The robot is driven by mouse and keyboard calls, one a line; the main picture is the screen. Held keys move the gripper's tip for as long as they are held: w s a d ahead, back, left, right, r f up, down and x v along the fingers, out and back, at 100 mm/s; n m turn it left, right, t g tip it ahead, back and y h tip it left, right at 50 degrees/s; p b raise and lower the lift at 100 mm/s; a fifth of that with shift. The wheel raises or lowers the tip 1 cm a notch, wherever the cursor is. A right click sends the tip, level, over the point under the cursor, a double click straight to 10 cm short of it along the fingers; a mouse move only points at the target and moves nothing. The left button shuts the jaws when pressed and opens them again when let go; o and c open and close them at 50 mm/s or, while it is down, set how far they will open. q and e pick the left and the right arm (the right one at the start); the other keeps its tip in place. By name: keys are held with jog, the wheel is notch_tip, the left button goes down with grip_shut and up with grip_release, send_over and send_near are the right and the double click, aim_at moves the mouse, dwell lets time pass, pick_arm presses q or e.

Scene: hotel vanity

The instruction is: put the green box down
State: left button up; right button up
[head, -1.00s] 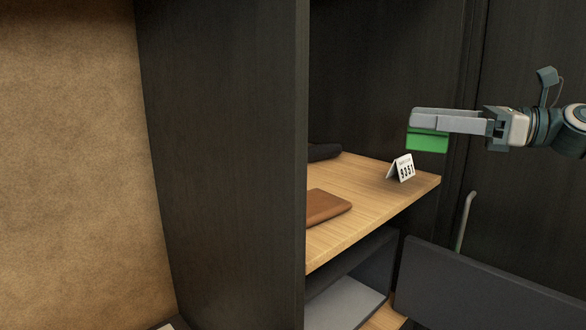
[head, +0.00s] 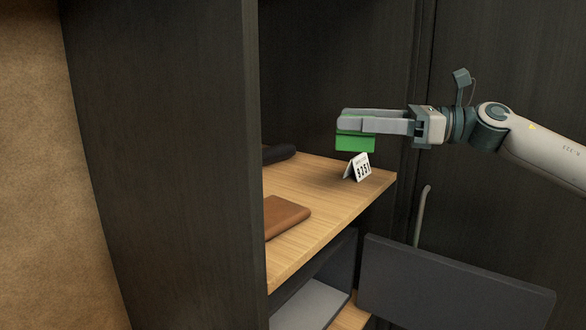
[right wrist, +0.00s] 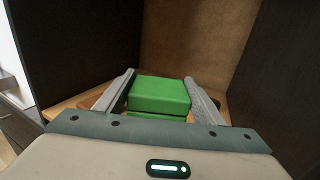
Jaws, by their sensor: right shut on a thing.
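My right gripper (head: 362,121) comes in from the right in the head view and is shut on the green box (head: 355,143). The box hangs below and between the fingers, apart from the wooden shelf (head: 330,215) and above its back part. In the right wrist view the green box (right wrist: 159,94) sits between the two fingers, with a dark wall and a brown wall beyond it. The fingers cover the box's upper part in the head view. My left gripper is not in view.
A white number card (head: 360,167) stands on the shelf just below the box. A brown flat case (head: 286,216) lies nearer the front, and a dark object (head: 279,153) lies at the back. A dark upright panel (head: 170,150) borders the shelf on the left.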

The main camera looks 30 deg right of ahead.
jog(key=w+a+f+p, duration=0.1)
jog(key=a+f+p, duration=0.1)
jog(key=w+a+f+p, duration=0.1)
jog(key=w+a+p, duration=0.1)
jog(key=a, duration=0.1)
jog(key=w+a+f+p, duration=0.1)
jog(key=a+f+p, duration=0.1)
jog(key=a, duration=0.1)
jog(key=shift+w+a+f, duration=0.2)
jog(key=shift+w+f, duration=0.15)
jog(key=shift+w, duration=0.05)
jog(key=shift+f+b, duration=0.9)
jog(key=shift+f, duration=1.1)
jog(key=shift+f, duration=0.2)
jog(key=o, duration=1.2)
jog(key=shift+c, duration=0.2)
jog(key=shift+r, duration=0.15)
